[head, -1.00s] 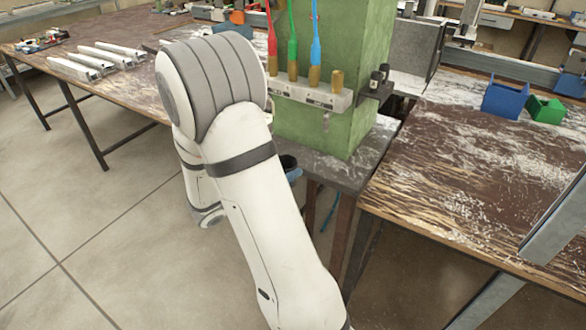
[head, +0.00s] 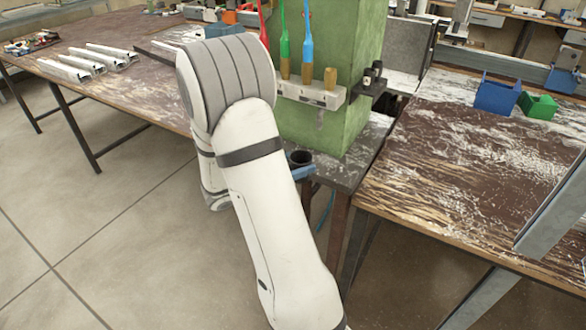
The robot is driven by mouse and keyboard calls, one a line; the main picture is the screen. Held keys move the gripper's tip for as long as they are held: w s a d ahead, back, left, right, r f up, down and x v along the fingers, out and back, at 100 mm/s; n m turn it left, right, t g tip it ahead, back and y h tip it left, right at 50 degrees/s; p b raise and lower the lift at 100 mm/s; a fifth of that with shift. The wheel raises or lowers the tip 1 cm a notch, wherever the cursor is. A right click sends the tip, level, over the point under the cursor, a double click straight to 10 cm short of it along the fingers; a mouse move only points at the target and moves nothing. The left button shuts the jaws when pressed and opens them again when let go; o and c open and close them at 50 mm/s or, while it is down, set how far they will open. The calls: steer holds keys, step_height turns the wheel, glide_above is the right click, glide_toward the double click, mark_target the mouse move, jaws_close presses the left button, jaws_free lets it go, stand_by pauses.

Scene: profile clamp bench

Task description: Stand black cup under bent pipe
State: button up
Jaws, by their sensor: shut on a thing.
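The black cup (head: 300,156) shows just right of my arm, upright as far as I can see, with its dark open mouth up. My gripper (head: 304,172) shows only as a blue piece at the cup's lower side; it is shut on the cup, and my arm hides the rest. The cup is by the front edge of the small grey table, at the foot of the green post. A small bent pipe (head: 320,117) seems to hang under the pale valve rail (head: 312,94) on the post, above and right of the cup. Its shape is too small to tell surely.
The green post (head: 345,60) stands on the grey table (head: 352,172). Red, green and blue hoses rise from the rail's brass fittings. A worn bench (head: 450,190) at right holds a blue bin (head: 497,97) and a green bin (head: 538,106). Metal profiles (head: 90,65) lie on the left bench.

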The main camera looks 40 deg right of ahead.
steer(key=shift+w+d+f+b, duration=0.15)
steer(key=shift+w+d+f, duration=0.1)
steer(key=shift+d, duration=0.4)
steer(key=shift+w+d+f+b, duration=0.15)
steer(key=shift+w+d, duration=0.1)
steer(key=shift+d, duration=0.4)
steer(key=shift+w+d+f, duration=0.1)
steer(key=shift+w+d, duration=0.35)
steer(key=shift+d, duration=0.65)
steer(key=shift+w+d+r, duration=0.1)
steer(key=shift+w+d, duration=0.4)
steer(key=shift+d, duration=0.55)
steer(key=shift+w+d+f, duration=0.1)
steer(key=shift+w+d, duration=0.35)
steer(key=shift+d, duration=0.65)
steer(key=shift+a, duration=0.1)
steer(key=shift+f, duration=0.4)
steer(key=o, duration=1)
steer(key=shift+o, duration=0.2)
steer(key=w+a, duration=0.1)
steer(key=a, duration=0.9)
steer(key=shift+w+p, duration=0.2)
steer(key=shift+p, duration=0.15)
